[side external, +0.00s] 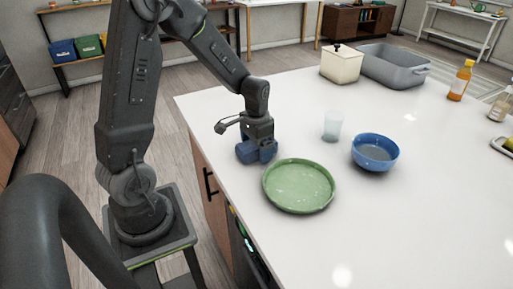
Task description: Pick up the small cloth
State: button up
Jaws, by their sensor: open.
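My gripper (260,138) points down near the left edge of the white counter, just left of the green plate. Right at and below its fingers is a dark blue, bunched piece (246,152) that looks like the small cloth. The gripper hides part of it. I cannot tell whether the fingers touch it. The gripper is open, though its fingertips are hard to make out.
The green plate (299,186) lies close on the right. Beyond it stand a pale blue cup (332,126) and a blue bowl (375,152). A cream canister (341,65), a grey basin (393,66) and bottles (461,80) stand farther back. The front right counter (420,230) is clear.

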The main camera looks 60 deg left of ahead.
jog(key=shift+c, duration=0.4)
jog(key=c, duration=0.9)
jog(key=shift+r, duration=0.5)
jog(key=r, duration=0.3)
jog(key=shift+s+a+r, duration=0.3)
jog(key=shift+a+r, duration=0.05)
jog(key=shift+r, duration=0.05)
jog(key=s+a+r, duration=0.4)
jog(key=s+a, duration=0.1)
jog(key=s+a+r, duration=0.2)
jog(key=s, duration=0.1)
jog(key=shift+a+r, duration=0.1)
jog(key=shift+a, duration=0.05)
